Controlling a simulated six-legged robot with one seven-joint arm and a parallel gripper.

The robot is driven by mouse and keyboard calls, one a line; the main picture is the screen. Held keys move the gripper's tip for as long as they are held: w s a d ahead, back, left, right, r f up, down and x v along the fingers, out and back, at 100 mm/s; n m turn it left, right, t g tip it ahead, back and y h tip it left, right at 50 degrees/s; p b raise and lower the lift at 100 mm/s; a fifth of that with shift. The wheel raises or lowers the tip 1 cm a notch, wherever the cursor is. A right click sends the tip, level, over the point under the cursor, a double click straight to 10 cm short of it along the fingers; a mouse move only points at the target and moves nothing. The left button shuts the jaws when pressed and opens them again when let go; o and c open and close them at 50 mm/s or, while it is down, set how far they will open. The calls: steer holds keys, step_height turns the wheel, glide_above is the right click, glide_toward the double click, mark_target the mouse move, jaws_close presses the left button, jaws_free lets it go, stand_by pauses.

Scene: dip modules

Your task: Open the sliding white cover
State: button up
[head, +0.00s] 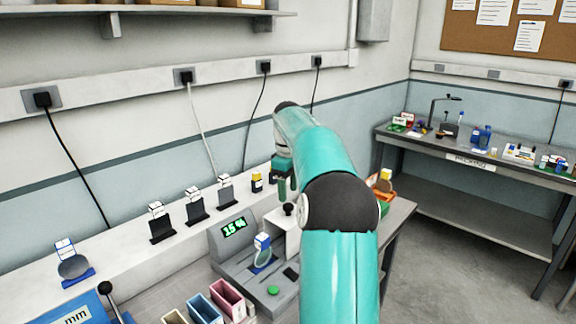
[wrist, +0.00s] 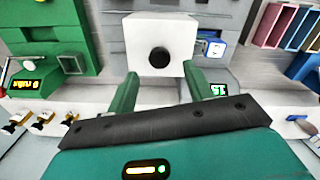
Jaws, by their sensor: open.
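The white cover (head: 276,222) is a boxy block on the grey station, partly hidden by my arm in the head view. It also shows in the wrist view (wrist: 139,30), with a round black knob (wrist: 159,57) on its near face. The knob shows in the head view too (head: 288,209). My gripper (wrist: 158,82) is open and empty, its two green fingers spread to either side of the knob's line. The fingertips appear just short of the knob; contact cannot be told. In the head view my gripper (head: 283,187) is above and behind the knob.
The grey station has a green-lit display (head: 234,227) and a green button (head: 273,290). A blue-and-white item (head: 262,242) stands left of the cover. Coloured bins (head: 228,297) are in front. Black stands (head: 196,206) line the back ledge. A green machine (wrist: 85,30) is beside the cover.

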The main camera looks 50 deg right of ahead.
step_height(320, 180, up, 9)
stand_by(0.3)
steer(key=shift+a, duration=0.1)
stand_by(0.4)
steer(key=s+a+r+m+t+h, duration=0.1)
steer(key=a, duration=1.2)
steer(key=s+a+r+t+h, duration=0.1)
steer(key=s+a+r, duration=0.1)
steer(key=a, duration=1)
steer(key=s+a+f+m+t+y, duration=0.2)
steer(key=s+a+f+t, duration=0.1)
steer(key=s+a+f, duration=1.1)
steer(key=s+a, duration=0.2)
steer(key=s, duration=0.1)
steer(key=shift+s+f+t, duration=0.2)
steer(key=shift+s+t, duration=0.1)
steer(key=shift+s, duration=0.1)
steer(key=shift+d, duration=0.1)
